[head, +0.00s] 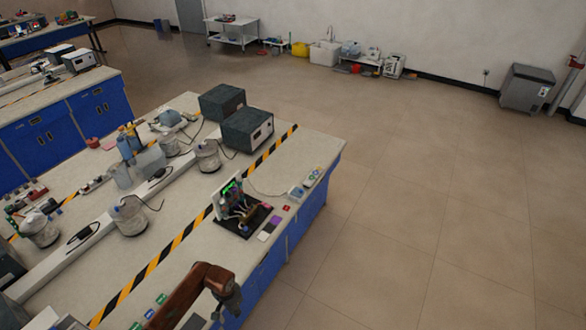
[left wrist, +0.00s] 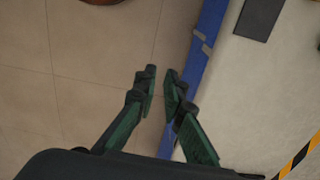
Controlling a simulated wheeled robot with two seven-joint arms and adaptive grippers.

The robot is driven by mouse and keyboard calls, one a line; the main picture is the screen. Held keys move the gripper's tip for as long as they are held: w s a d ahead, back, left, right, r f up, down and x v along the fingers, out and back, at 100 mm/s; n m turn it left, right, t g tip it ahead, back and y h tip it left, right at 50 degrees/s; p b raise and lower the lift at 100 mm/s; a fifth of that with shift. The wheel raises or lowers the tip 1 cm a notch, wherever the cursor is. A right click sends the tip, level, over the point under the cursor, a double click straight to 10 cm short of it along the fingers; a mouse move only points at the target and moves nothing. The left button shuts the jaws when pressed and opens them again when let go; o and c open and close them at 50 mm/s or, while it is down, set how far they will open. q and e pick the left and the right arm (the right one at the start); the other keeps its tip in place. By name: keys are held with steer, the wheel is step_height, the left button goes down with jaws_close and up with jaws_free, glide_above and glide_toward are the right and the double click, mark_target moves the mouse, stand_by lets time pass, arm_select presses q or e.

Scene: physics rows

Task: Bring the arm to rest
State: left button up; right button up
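My left arm, reddish brown, comes in low in the head view, and its dark gripper (head: 229,303) hangs by the front edge of the near workbench (head: 230,262). In the left wrist view the two green-and-black fingers of my left gripper (left wrist: 161,80) stand apart with nothing between them. They are over the floor, beside the bench's blue side. My right gripper is in neither view.
The bench holds a black board with wired electronics (head: 240,222), glass vessels (head: 130,216) and two dark instrument boxes (head: 248,131). Small coloured modules lie near my left arm. Open tiled floor (head: 430,220) lies to the right.

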arm_select(q)
steer(key=d+f+m+t+h+b, duration=0.25)
steer(key=d+f+h+b, duration=0.65)
steer(key=d, duration=0.5)
steer(key=w+a+f+n+t+y+b, duration=0.1)
steer(key=a+f+n+t+b, duration=0.15)
steer(key=a+f, duration=0.5)
steer(key=a+f+n+t+y+b, duration=0.2)
steer(key=a+f+t+b, duration=0.25)
steer(key=f, duration=0.65)
steer(key=s+a+f+n+y+b, duration=0.25)
steer(key=s+a+f, duration=0.25)
steer(key=a+f, duration=0.3)
steer(key=s+a+f+g+y+b, duration=0.25)
steer(key=s+a+f, duration=0.25)
steer(key=s+f, duration=0.75)
steer(key=s+f+g+b, duration=0.1)
steer(key=s+f+g, duration=0.2)
steer(key=s, duration=1)
steer(key=s+f+g+y+b, duration=0.1)
steer(key=s+f+g, duration=0.2)
steer(key=s+f, duration=0.5)
steer(key=s, duration=0.5)
steer(key=shift+a+n+b, duration=0.3)
steer(key=shift+n+b, duration=0.05)
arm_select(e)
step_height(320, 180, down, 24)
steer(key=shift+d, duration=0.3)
